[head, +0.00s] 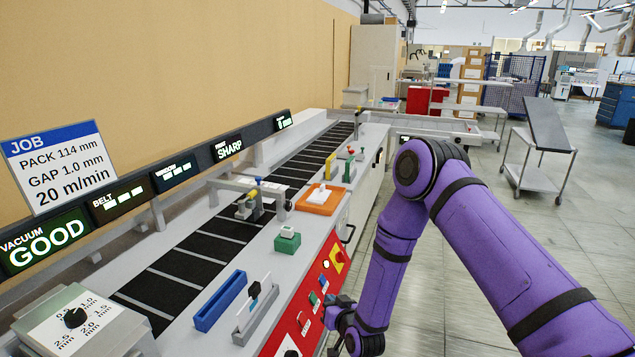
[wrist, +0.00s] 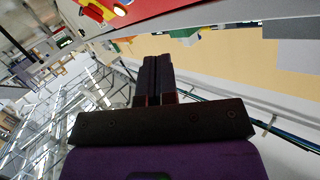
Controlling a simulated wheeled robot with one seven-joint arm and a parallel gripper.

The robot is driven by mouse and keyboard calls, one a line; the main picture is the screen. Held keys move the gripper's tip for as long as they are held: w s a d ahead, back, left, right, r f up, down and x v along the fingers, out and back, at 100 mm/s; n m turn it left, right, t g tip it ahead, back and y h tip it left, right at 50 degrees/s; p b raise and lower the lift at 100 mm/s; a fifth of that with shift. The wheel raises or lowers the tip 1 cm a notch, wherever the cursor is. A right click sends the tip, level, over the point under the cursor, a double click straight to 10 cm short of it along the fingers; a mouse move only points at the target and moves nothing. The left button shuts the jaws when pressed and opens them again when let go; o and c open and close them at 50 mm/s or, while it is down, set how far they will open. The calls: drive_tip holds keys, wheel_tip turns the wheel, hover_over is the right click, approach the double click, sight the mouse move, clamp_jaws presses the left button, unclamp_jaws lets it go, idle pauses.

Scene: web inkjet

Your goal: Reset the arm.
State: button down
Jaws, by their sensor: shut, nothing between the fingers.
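My purple arm (head: 400,235) reaches in from the right of the head view and bends down toward the front of the machine. My gripper (wrist: 157,60) shows in the wrist view with its two dark fingers together and nothing between them. In the head view the dark gripper (head: 335,312) is small and partly hidden at the arm's lower end, beside the red control panel (head: 312,300). I cannot tell from the head view whether it touches the panel. The red panel also shows at the top left of the wrist view (wrist: 140,12).
A black belt (head: 200,255) runs along the machine. On its near ledge are a blue holder (head: 220,301), a green block (head: 287,243) and an orange tray (head: 319,205). Signs above read GOOD and SHARP. A grey cart (head: 530,170) stands right. Open floor lies beyond my arm.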

drive_tip(key=w+d+r+n+g+h, duration=0.1)
drive_tip(key=d+r, duration=0.3)
drive_tip(key=r, duration=0.8)
drive_tip(key=w+d+r+g+h, duration=0.15)
drive_tip(key=d+r, duration=0.35)
drive_tip(key=r, duration=0.7)
drive_tip(key=s+d+r+g+h, duration=0.1)
drive_tip(key=s+d+r, duration=0.4)
drive_tip(key=r, duration=0.4)
drive_tip(key=s+d+r+m+g+h, duration=0.1)
drive_tip(key=s+d+r, duration=0.3)
drive_tip(key=s+r, duration=0.25)
drive_tip(key=s+d+r+m+g+h, duration=0.1)
drive_tip(key=s+d+r, duration=0.4)
drive_tip(key=s, duration=0.3)
drive_tip(key=s+d+r+g, duration=0.1)
drive_tip(key=s+d, duration=0.1)
drive_tip(key=s, duration=0.7)
drive_tip(key=s+d+r+m+g, duration=0.1)
drive_tip(key=s+d+g, duration=0.1)
drive_tip(key=s, duration=0.7)
drive_tip(key=shift+s+r+h, duration=0.25)
drive_tip(key=shift+s+h, duration=0.1)
drive_tip(key=shift+h, duration=0.1)
drive_tip(key=shift+d, duration=0.1)
